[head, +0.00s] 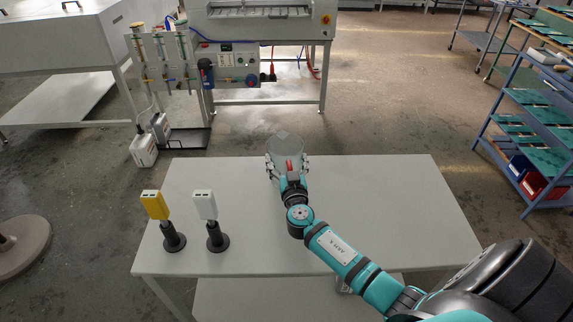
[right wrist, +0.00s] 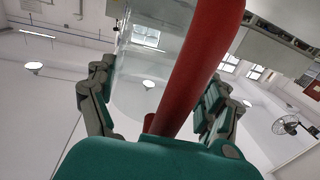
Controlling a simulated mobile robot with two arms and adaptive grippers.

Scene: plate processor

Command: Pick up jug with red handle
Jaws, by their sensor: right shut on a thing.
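The jug (head: 284,145) is clear and stands at the far edge of the white table (head: 400,215), with its red handle (head: 289,166) facing my right arm. My right gripper (head: 287,168) is at the jug, its fingers on either side of it. In the right wrist view the red handle (right wrist: 195,65) runs up between the fingers, with the clear jug wall (right wrist: 140,70) behind it. The right gripper is shut on the jug; the exact contact points are hard to see. Whether the jug's base touches the table is hidden. My left gripper is not in view.
A yellow device (head: 154,205) and a white device (head: 204,205) stand on black stands at the table's left. The table's right side is clear. A processor machine (head: 265,25) stands beyond the table, and a blue rack (head: 530,130) stands at the right.

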